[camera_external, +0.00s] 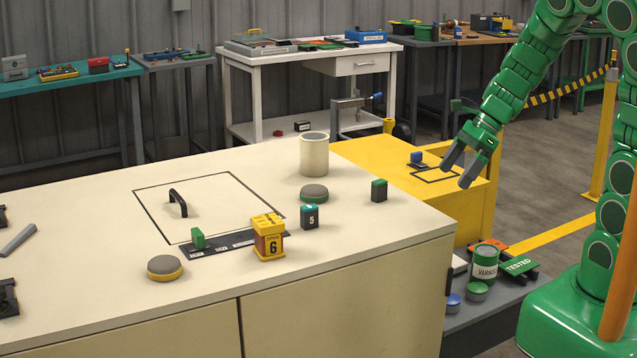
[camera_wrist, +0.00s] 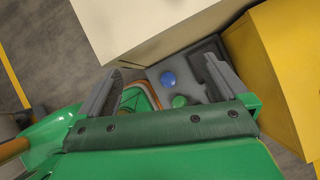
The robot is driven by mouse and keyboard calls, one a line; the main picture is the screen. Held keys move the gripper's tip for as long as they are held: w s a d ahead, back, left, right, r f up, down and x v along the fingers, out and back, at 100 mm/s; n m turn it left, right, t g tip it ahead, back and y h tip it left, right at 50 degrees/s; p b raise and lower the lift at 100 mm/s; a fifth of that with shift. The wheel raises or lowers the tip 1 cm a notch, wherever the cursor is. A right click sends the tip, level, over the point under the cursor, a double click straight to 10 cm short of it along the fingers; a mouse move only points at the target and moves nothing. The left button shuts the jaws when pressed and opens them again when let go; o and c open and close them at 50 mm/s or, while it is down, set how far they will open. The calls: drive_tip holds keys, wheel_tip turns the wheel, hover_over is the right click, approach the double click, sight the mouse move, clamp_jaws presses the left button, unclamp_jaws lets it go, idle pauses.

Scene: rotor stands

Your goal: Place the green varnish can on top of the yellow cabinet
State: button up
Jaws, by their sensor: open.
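The green varnish can (camera_external: 485,262), with a pale label, stands upright on a low grey shelf (camera_external: 500,305) between the beige cabinet and my base. The yellow cabinet (camera_external: 465,205) stands behind that shelf. Its top bears a black outlined rectangle and a small blue-topped item (camera_external: 416,158). My gripper (camera_external: 460,172) is open and empty, above the front right part of the yellow cabinet in the external view, higher than the can. In the wrist view my gripper (camera_wrist: 163,85) has its fingers wide apart, and the yellow cabinet (camera_wrist: 285,60) is at right. I cannot make out the can there.
Beside the can are a small green tin (camera_external: 477,292), a blue tin (camera_external: 453,302) and a green TESTED plate (camera_external: 520,265). The large beige cabinet (camera_external: 350,285) borders the shelf at left. A yellow post (camera_external: 605,130) stands at right.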

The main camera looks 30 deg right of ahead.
drive_tip(key=w+d+f+m+h, duration=0.4)
drive_tip(key=d+f+m, duration=0.3)
drive_tip(key=d+f, duration=0.45)
drive_tip(key=m+g+h, duration=0.2)
drive_tip(key=m, duration=0.3)
approach(487, 250)
wheel_tip(487, 250, down, 5)
drive_tip(key=shift+f, duration=1.4)
drive_tip(key=shift+a+f, duration=0.15)
drive_tip(key=shift+f, duration=0.8)
drive_tip(key=shift+a+f, duration=0.1)
drive_tip(key=shift+f, duration=1.45)
drive_tip(key=c, duration=1.4)
drive_tip(key=shift+d+r, duration=0.1)
drive_tip(key=shift+r, duration=0.05)
